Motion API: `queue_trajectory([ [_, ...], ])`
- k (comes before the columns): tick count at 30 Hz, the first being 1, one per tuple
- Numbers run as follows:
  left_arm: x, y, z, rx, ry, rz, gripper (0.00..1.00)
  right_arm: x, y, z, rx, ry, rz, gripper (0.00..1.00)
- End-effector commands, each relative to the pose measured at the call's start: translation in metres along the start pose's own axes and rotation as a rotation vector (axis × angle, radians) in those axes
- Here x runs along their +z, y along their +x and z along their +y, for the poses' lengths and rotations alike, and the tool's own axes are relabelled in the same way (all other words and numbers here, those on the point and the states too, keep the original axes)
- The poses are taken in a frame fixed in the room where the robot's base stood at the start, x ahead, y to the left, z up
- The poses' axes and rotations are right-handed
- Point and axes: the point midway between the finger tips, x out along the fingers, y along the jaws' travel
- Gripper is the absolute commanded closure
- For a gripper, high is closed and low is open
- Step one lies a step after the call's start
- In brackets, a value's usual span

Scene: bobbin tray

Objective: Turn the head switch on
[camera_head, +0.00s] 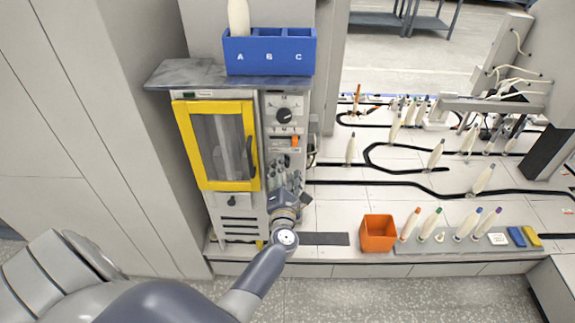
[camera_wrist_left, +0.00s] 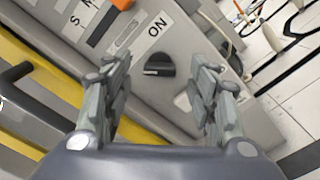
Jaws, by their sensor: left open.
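My left gripper (camera_head: 284,174) is in front of the lower control panel of the grey machine (camera_head: 240,225). In the left wrist view its fingers (camera_wrist_left: 162,68) are open and empty, spread to either side of a black rotary knob (camera_wrist_left: 158,65). The knob sits on the grey panel beside a label reading "ON". I take this knob as the head switch; its exact setting is hard to tell. The fingers look apart from it. In the head view the gripper hides this knob. Higher on the panel are a black dial (camera_head: 284,115) and an orange switch (camera_head: 295,141). My right gripper is not in view.
A yellow-framed door (camera_head: 217,146) with a dark handle is left of the panel. A blue A-B-C bin (camera_head: 269,54) stands on top. An orange box (camera_head: 378,233) and a grey tray (camera_head: 405,248) with several bobbins are to the right.

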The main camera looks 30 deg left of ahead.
Motion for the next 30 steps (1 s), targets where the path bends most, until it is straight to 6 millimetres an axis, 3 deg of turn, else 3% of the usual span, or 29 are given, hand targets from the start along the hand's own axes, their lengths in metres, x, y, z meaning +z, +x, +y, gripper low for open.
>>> queue_trajectory([
  [6, 0.000, 0.023, 0.000, -0.001, 0.000, 0.000, 0.47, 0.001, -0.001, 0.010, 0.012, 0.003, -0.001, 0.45],
  [16, 0.000, 0.027, -0.001, -0.001, 0.000, 0.000, 0.47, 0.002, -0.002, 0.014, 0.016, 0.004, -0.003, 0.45],
  [22, 0.000, 0.027, -0.001, -0.001, 0.001, 0.000, 0.90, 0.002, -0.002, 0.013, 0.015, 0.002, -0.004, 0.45],
  [30, 0.000, 0.026, -0.001, -0.001, 0.009, 0.000, 0.91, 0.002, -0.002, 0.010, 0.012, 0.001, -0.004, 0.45],
])
